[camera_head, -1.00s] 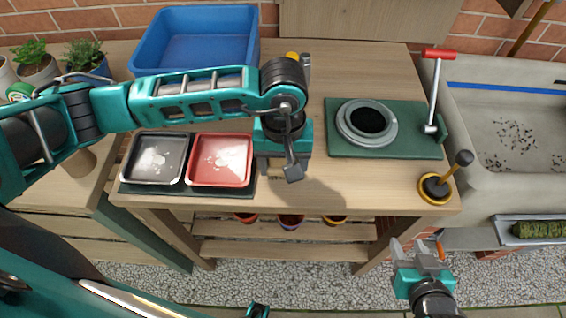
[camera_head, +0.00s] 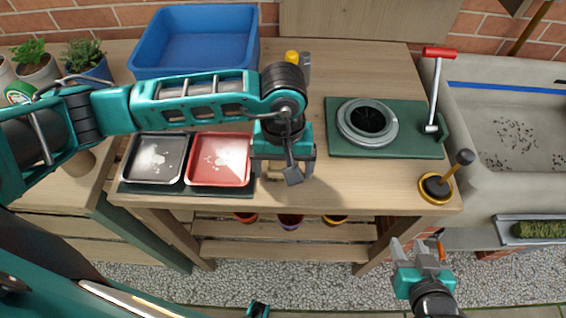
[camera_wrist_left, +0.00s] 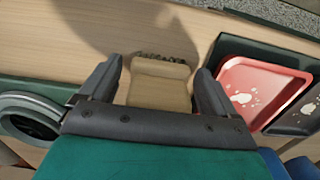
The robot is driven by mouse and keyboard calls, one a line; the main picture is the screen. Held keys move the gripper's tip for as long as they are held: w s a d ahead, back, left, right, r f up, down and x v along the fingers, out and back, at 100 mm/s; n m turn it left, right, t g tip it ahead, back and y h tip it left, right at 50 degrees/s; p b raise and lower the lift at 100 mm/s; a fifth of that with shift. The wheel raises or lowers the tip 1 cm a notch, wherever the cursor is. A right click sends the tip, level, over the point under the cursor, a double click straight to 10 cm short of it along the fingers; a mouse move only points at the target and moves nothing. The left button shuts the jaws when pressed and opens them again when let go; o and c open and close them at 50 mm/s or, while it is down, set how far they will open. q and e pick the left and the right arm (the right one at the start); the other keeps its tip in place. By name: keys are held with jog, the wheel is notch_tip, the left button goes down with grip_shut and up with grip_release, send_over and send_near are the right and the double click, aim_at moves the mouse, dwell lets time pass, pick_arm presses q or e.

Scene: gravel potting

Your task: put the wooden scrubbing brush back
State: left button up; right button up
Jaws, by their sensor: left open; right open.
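The wooden scrubbing brush (camera_wrist_left: 158,82) is a pale wooden block with dark bristles along its far edge in the left wrist view. It lies at the bench's front, right of the red tray, and is mostly hidden under my left gripper (camera_head: 283,172) in the head view. My left gripper is open, with one finger on each side of the brush and a small gap visible beside the block in the wrist view (camera_wrist_left: 158,85). My right gripper (camera_head: 418,252) is open and empty, in front of the bench at the lower right.
A black tray (camera_head: 136,172) and red tray (camera_head: 247,170) stand left of the brush. A blue bin (camera_head: 140,55) is behind. A green plate (camera_head: 345,148) carries a grey ring and red-handled lever (camera_head: 438,54).

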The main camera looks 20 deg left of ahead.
pick_arm(q)
jog(key=shift+r, duration=0.3)
notch_tip(320, 180, up, 12)
jog(key=shift+w+f, duration=0.1)
dwell(0.5)
